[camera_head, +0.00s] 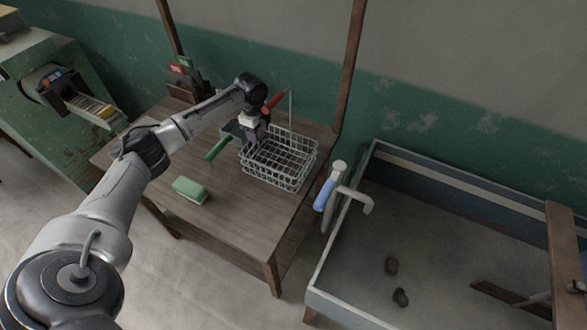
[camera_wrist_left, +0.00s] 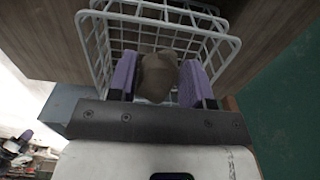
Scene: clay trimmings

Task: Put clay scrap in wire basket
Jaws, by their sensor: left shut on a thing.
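The white wire basket (camera_head: 280,165) stands on the wooden table; its rim and mesh also show in the left wrist view (camera_wrist_left: 210,32). My left gripper (camera_head: 252,140) is at the basket's back left side. In the left wrist view its two purple-padded fingers (camera_wrist_left: 160,82) are shut on a brown-grey lump of clay scrap (camera_wrist_left: 158,72), with the basket mesh behind it. The scrap is hidden in the head view. I cannot tell its exact height over the basket floor. My right gripper is not in view.
A green block (camera_head: 190,189) lies at the table's front left. A green-handled tool (camera_head: 217,148) and a red-handled tool (camera_head: 274,101) are close to the gripper.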

